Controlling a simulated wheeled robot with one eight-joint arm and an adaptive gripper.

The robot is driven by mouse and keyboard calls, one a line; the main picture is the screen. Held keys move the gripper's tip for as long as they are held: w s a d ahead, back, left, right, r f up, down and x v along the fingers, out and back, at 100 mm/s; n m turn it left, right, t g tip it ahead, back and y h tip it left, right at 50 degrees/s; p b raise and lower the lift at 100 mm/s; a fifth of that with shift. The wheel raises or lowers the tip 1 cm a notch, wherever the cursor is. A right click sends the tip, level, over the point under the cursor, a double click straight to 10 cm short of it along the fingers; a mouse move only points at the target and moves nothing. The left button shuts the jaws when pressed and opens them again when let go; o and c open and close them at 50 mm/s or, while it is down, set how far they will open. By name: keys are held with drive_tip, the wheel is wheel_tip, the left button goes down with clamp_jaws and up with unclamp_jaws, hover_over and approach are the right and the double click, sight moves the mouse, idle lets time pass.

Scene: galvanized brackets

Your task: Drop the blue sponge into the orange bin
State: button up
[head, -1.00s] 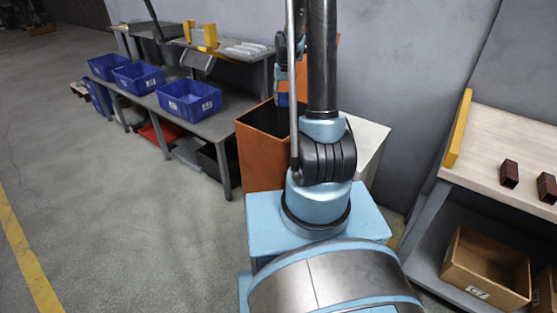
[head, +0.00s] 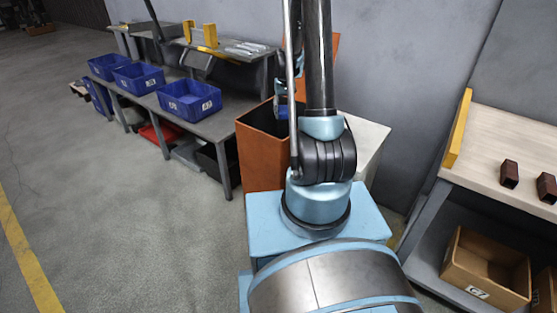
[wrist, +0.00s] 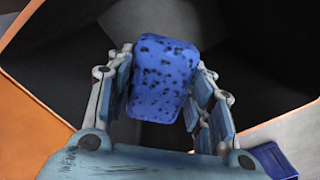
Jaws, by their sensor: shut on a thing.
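The blue sponge (wrist: 163,78), speckled with dark spots, is between the two fingers of my gripper (wrist: 161,88) in the wrist view. The gripper is shut on it. The orange bin (head: 262,158) stands in the middle of the head view, behind my arm's base. In the wrist view its orange wall (wrist: 35,112) shows at the left, with the dark interior beyond the sponge. In the head view my gripper (head: 283,108) is at the bin's opening, partly hidden by my arm; the sponge is hard to make out there.
A grey bench at the left carries several blue bins (head: 190,99). A pale container (head: 369,145) is right of the orange bin. At the right, a wooden-topped table (head: 490,150) holds dark blocks (head: 509,174), with a cardboard box (head: 487,268) below. Floor at left is clear.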

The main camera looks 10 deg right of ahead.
drive_tip(key=o, duration=1.4)
drive_tip(key=shift+r, duration=0.15)
wheel_tip(320, 180, up, 12)
drive_tip(key=shift+f, duration=0.15)
